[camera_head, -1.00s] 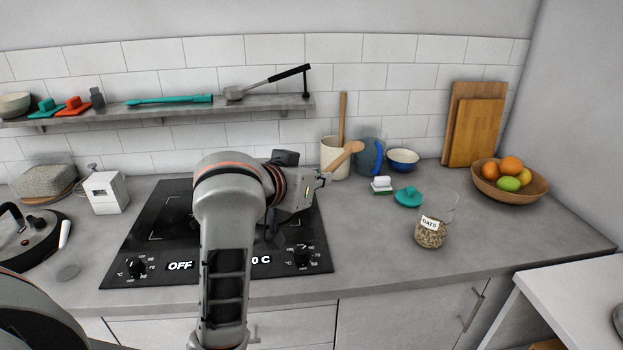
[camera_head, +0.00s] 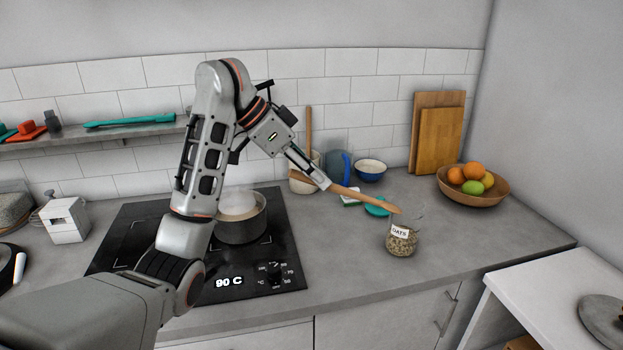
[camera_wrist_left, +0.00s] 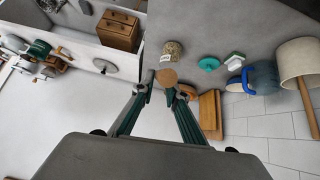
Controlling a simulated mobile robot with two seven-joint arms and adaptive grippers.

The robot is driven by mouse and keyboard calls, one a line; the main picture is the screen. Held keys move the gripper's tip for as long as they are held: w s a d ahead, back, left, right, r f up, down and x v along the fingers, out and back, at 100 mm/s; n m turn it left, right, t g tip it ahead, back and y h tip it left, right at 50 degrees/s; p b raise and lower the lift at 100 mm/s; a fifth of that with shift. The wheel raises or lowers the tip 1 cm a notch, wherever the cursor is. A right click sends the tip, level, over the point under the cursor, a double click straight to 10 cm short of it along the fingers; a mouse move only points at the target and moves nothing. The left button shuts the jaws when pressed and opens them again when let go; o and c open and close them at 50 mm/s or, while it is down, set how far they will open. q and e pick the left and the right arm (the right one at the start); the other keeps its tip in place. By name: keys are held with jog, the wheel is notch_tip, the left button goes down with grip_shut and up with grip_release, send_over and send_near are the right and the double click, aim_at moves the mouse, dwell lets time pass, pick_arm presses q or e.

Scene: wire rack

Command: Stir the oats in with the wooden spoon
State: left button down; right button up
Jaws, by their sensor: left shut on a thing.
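My left gripper (camera_head: 320,182) is shut on the wooden spoon (camera_head: 358,193), which slants down to the right over the counter. In the left wrist view the gripper (camera_wrist_left: 165,92) has the spoon's brown end (camera_wrist_left: 166,77) between its fingertips. The oats jar (camera_head: 401,242) is clear glass with a label and oats in its bottom. It stands upright just below the spoon's tip; I cannot tell if they touch. It also shows in the wrist view (camera_wrist_left: 172,50). The pot (camera_head: 243,230), with pale steaming contents, sits on the hob behind my arm. My right gripper is not in view.
The black hob (camera_head: 120,232) reads 90 C. A fruit bowl (camera_head: 473,193) is at right. The counter right of the jar is clear.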

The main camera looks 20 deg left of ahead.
pick_arm(q)
jog(key=shift+w+a+r+m+g, duration=0.1)
jog(key=shift+w+m+g, duration=0.15)
jog(key=shift+m+g, duration=0.3)
jog(key=shift+w+a+r+m+g, duration=0.1)
jog(key=shift+w+m+g, duration=0.1)
jog(key=shift+m+g, duration=0.3)
jog(key=w+a+r+m+t+y, duration=0.2)
jog(key=a+r+m+y, duration=0.1)
jog(key=a+m, duration=0.8)
jog(key=w+a+r+m+t+y, duration=0.2)
jog(key=a+m+y, duration=0.3)
jog(key=a+m, duration=0.6)
jog(key=shift+a+r+m+t+y, duration=0.35)
jog(key=shift+a+r+t+y, duration=0.15)
jog(key=shift+a, duration=0.65)
jog(key=shift+w+r, duration=0.1)
jog(key=shift+r, duration=0.05)
